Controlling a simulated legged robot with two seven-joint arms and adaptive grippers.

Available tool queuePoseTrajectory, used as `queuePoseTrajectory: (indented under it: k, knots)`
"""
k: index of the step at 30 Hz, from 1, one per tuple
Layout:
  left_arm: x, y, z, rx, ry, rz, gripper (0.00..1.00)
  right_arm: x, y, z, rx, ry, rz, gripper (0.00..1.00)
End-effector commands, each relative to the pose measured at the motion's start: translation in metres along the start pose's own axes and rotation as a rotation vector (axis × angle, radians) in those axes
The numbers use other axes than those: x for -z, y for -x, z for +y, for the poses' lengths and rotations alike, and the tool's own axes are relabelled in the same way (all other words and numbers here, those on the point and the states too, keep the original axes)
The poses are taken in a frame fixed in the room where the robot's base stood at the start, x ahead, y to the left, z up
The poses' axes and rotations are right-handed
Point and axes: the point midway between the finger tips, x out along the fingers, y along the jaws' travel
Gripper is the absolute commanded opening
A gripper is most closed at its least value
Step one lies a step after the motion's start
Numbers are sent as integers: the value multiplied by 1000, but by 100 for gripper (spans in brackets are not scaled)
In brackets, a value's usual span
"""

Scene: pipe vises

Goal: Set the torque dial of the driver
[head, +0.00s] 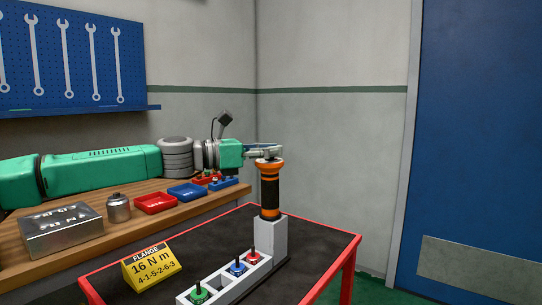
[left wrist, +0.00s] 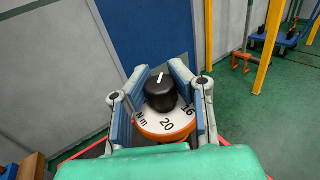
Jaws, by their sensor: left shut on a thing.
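The driver (head: 269,190) stands upright in a grey holder (head: 271,238) on the red-edged table, with a black grip and orange bands. My left gripper (head: 268,153) is at the top of the driver, coming in from the left. In the left wrist view its two fingers (left wrist: 165,88) stand on either side of the black knob (left wrist: 160,92), which has a white pointer line. A yellow sign (head: 151,265) reads FLANGE, 16 N m, 4-1-5-2-6-3. My right gripper is out of view.
A grey rack (head: 226,283) on the table holds green, blue and red-topped pieces. A wooden bench (head: 85,243) behind carries a metal box (head: 61,230), a small canister (head: 118,208), and red and blue trays. The table's right side is clear.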

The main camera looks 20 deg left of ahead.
Motion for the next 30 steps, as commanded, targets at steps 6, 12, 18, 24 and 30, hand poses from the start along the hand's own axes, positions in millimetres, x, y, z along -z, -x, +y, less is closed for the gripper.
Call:
queuePoseTrajectory:
  k: [6,12,18,24,30]
  knots:
    - [-4,-1,2,202,3,6,0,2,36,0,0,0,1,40]
    - [-5,-2,2,388,1,7,0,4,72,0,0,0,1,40]
    - [-2,-1,1,521,0,7,0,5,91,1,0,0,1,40]
    - [0,-1,0,612,1,7,0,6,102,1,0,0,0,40]
    - [1,-1,-1,669,1,6,0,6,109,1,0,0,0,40]
